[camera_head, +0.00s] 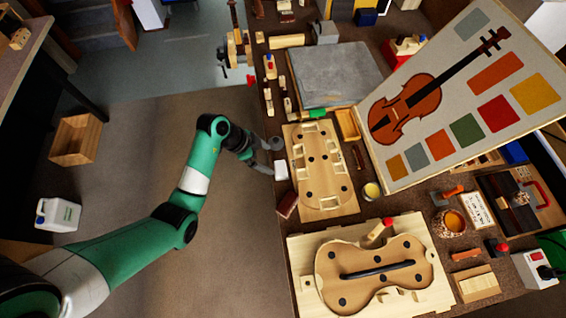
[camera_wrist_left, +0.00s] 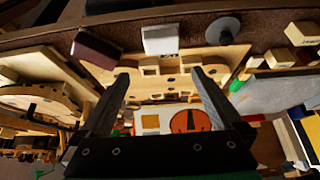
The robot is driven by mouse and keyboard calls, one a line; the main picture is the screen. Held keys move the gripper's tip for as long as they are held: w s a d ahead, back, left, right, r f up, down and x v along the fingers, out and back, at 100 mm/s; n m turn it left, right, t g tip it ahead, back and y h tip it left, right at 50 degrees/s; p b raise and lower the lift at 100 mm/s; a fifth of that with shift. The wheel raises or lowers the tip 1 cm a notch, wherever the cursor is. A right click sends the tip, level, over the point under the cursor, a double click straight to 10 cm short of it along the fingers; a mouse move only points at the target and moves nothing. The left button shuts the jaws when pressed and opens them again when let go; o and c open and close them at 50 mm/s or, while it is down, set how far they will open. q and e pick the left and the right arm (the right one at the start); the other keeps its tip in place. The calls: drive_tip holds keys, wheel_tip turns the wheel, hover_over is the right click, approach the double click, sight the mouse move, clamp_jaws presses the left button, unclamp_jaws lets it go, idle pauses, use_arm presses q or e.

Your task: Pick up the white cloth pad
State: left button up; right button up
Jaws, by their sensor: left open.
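The white cloth pad (camera_head: 281,170) lies near the left edge of the bench, beside the pale wooden violin form (camera_head: 294,150). It also shows in the left wrist view as a white rectangle (camera_wrist_left: 160,40), ahead of the fingers and roughly centred between them. My left gripper (camera_head: 264,158) is at the bench edge, just left of the pad in the head view. Its two fingers (camera_wrist_left: 159,76) are apart with nothing held between them. The pad looks flat and uncovered. My right gripper is not seen.
A dark red block (camera_head: 287,205) lies on one side of the pad and a grey disc (camera_head: 276,143) on the other, both close. A violin chart board (camera_head: 470,90) leans over the bench's right part.

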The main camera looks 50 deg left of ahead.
sight(282, 168)
use_arm(q)
drive_tip(key=b+x, duration=0.1)
drive_tip(key=x, duration=0.1)
drive_tip(key=b+x, duration=0.1)
drive_tip(key=x, duration=0.1)
drive_tip(key=a+b+x, duration=0.1)
drive_tip(key=x, duration=0.1)
drive_tip(key=shift+s+f, duration=0.25)
drive_tip(key=shift+s, duration=0.1)
drive_tip(key=shift+w+d+f+b, duration=0.15)
drive_tip(key=shift+w+f+b, duration=0.15)
drive_tip(key=shift+b, duration=0.1)
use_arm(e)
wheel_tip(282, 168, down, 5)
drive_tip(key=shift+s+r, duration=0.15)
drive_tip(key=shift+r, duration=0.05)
